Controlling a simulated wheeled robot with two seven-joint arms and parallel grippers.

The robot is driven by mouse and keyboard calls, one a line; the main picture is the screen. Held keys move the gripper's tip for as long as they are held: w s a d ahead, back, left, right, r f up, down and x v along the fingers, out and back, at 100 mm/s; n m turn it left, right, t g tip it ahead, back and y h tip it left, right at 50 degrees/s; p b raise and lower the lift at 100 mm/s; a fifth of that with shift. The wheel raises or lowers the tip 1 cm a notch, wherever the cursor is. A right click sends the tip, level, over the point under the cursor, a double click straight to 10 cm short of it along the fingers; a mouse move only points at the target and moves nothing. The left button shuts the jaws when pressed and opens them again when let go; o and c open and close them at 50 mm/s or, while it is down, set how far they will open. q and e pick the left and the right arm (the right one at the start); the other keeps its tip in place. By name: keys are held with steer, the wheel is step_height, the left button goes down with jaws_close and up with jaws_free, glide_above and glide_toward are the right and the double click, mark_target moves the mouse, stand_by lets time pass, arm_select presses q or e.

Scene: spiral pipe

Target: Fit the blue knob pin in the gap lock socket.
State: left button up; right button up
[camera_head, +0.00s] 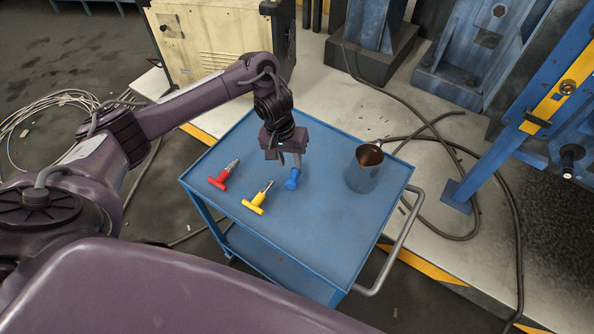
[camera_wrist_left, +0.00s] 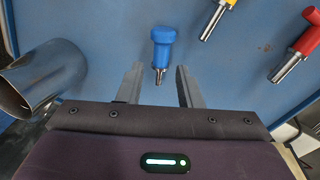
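The blue knob pin (camera_head: 291,181) is on the blue cart top, just beyond my left gripper's fingers. In the left wrist view the pin (camera_wrist_left: 163,47) has a blue knob and a short metal shank pointing toward the gripper. My left gripper (camera_wrist_left: 159,76) is open, and the shank's end lies near the line between its two fingertips, with nothing held. In the head view my left gripper (camera_head: 288,163) points down over the cart. I cannot make out a socket clearly labelled as the gap lock; an upright open metal cylinder (camera_head: 361,178) stands to the right. My right gripper is not in view.
A red-handled pin (camera_head: 218,183) and a yellow-handled pin (camera_head: 253,206) lie left of the blue one. The blue cart (camera_head: 318,240) has a raised rim and a side handle (camera_head: 400,245). Its front area is bare. Blue machinery stands beyond.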

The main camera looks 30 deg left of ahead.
mark_target(293, 176)
arm_select(q)
step_height(293, 176, down, 2)
steer(key=shift+s+d+f+b, duration=0.1)
steer(key=shift+d+b, duration=0.05)
steer(key=shift+b, duration=0.15)
steer(key=shift+f, duration=0.35)
step_height(293, 176, down, 4)
steer(key=shift+d+r+p, duration=0.15)
steer(key=shift+r+p, duration=0.05)
steer(key=shift+p, duration=0.2)
steer(key=shift+w+d+f, duration=0.1)
steer(key=shift+w+f, duration=0.1)
steer(key=shift+f, duration=0.3)
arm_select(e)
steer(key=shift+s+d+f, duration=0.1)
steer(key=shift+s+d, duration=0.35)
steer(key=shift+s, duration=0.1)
arm_select(q)
steer(key=c, duration=0.7)
steer(key=shift+r, duration=0.15)
